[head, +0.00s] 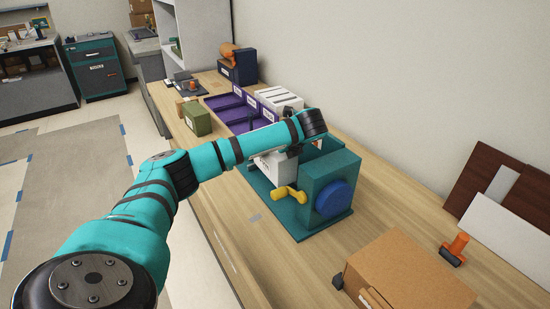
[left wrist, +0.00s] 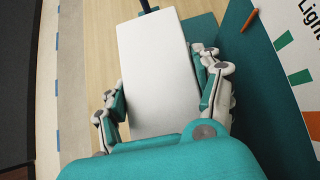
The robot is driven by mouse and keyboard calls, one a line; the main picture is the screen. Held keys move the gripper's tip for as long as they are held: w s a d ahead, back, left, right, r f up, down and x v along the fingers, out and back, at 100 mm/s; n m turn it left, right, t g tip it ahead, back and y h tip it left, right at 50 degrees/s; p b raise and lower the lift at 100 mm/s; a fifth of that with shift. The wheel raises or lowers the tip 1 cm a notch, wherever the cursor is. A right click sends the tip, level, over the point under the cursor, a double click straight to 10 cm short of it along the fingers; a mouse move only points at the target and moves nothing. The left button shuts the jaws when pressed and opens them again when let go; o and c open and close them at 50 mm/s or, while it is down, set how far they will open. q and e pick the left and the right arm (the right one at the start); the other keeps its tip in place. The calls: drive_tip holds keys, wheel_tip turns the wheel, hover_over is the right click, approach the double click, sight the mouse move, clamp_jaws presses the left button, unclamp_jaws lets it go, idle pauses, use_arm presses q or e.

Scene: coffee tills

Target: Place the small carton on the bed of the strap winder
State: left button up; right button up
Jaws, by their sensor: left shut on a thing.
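The small carton, a plain white box (left wrist: 156,72), fills the space between the fingers of my left gripper (left wrist: 160,85), which is shut on it. In the head view the carton (head: 274,169) is partly hidden by my teal arm. It is over or on the teal bed (head: 262,186) of the strap winder; I cannot tell whether it touches the bed. The strap winder (head: 317,178) has a teal housing with a blue disc and a yellow crank at its near end. My right gripper is not in view.
A brown cardboard box (head: 415,275) and an orange-handled tool (head: 455,248) lie at the near right. Purple trays (head: 222,102), a green box (head: 196,118) and a white slotted box (head: 279,99) stand behind the winder.

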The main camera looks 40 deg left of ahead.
use_arm(q)
wheel_tip(320, 180, down, 3)
drive_tip(key=shift+f+p, duration=0.1)
drive_tip(key=shift+p, duration=0.25)
drive_tip(key=shift+f, duration=0.15)
drive_tip(key=o, duration=1.7)
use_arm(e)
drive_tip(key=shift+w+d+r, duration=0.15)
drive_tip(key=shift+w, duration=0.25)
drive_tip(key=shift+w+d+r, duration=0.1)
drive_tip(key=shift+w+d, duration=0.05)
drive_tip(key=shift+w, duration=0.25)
